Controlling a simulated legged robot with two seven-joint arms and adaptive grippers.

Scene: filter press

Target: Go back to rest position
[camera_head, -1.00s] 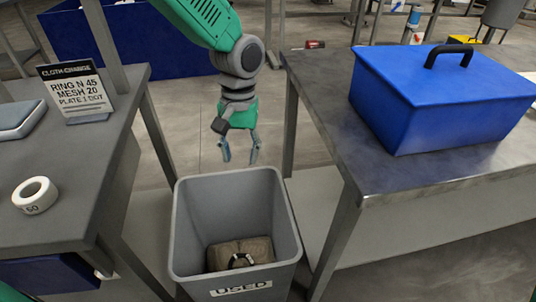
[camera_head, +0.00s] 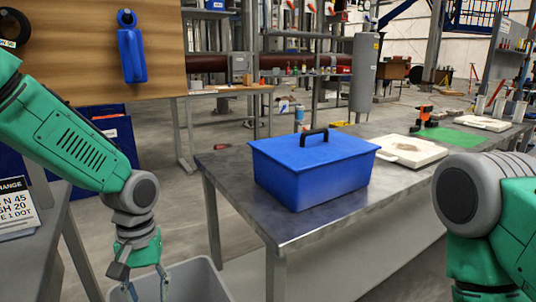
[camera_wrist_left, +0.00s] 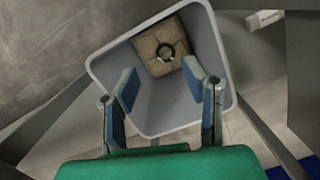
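My left gripper (camera_head: 146,287) hangs pointing down over the grey bin at the lower left of the head view. In the left wrist view its two blue-padded fingers (camera_wrist_left: 165,95) are spread apart with nothing between them, so it is open and empty. Below it, inside the grey bin (camera_wrist_left: 108,68), lies a folded tan cloth (camera_wrist_left: 150,62) with a dark ring-shaped item (camera_wrist_left: 166,52) on it. My right arm shows at the right edge of the head view, bent, with its gripper out of the picture.
A blue lidded box (camera_head: 310,175) stands on the metal table (camera_head: 290,228) at centre. White plates (camera_head: 410,151) and a green mat (camera_head: 449,135) lie further along. A table with a cloth-change sign (camera_head: 14,208) is at left.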

